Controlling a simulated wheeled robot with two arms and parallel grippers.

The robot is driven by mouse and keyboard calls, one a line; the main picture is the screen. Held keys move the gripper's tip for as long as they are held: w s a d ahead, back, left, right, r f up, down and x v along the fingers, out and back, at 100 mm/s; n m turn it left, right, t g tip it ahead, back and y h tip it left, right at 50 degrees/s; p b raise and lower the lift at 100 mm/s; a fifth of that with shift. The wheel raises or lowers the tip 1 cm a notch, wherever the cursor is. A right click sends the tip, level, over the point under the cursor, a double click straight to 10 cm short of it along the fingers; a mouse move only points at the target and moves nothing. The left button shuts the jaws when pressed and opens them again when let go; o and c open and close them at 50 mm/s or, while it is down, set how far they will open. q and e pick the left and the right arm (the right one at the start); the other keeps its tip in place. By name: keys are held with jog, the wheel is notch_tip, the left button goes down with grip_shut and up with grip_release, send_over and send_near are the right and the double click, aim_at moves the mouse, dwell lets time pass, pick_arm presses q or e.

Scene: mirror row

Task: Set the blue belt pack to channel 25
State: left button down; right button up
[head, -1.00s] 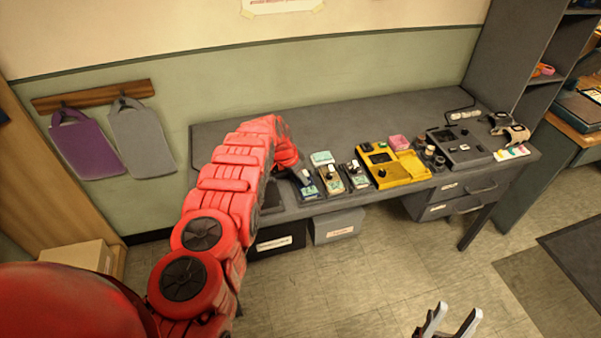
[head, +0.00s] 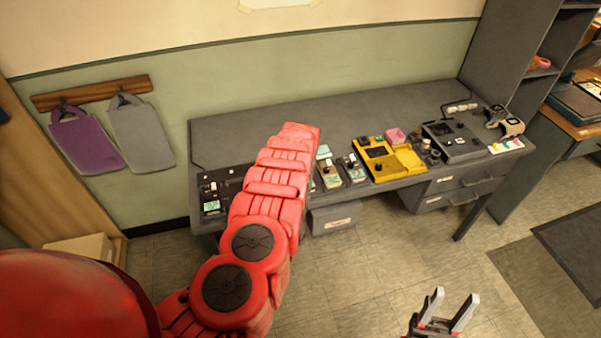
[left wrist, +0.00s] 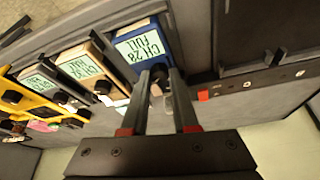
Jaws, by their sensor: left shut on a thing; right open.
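The blue belt pack (left wrist: 147,46) shows in the left wrist view. Its pale screen seems to read CH 28 FULL. My left gripper (left wrist: 158,80) is shut on the pack's dark knob (left wrist: 158,72), just beside the screen; the fingers partly cover the knob. In the head view my red left arm hides the blue pack and the left gripper. A tan pack (left wrist: 88,66) and a dark pack (left wrist: 42,86) stand beside it, also with screens and knobs. My right gripper (head: 447,312) is open and empty, low in the head view, away from the desk.
The packs stand near the front edge of the grey desk (head: 250,125). A yellow device (head: 390,160) and a dark console (head: 455,142) stand to their right. A dark panel with switches (head: 211,190) is at the desk's left end. A grey bin (head: 335,219) sits below.

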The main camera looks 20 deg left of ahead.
pick_arm(q)
jog(key=shift+d+f+n+y+b, duration=0.15)
jog(key=shift+n+y+b, duration=0.1)
jog(key=shift+n+b, duration=0.35)
jog(key=shift+a+f+n+y+b, duration=0.1)
jog(key=shift+n+y+b, duration=0.15)
jog(key=shift+n+b, duration=0.3)
jog(key=shift+d+r+n+g+b, duration=0.1)
jog(key=shift+r+n+g+b, duration=0.1)
jog(key=shift+n+g+b, duration=0.4)
jog(key=c, duration=0.7)
grip_release()
jog(key=shift+r, duration=0.15)
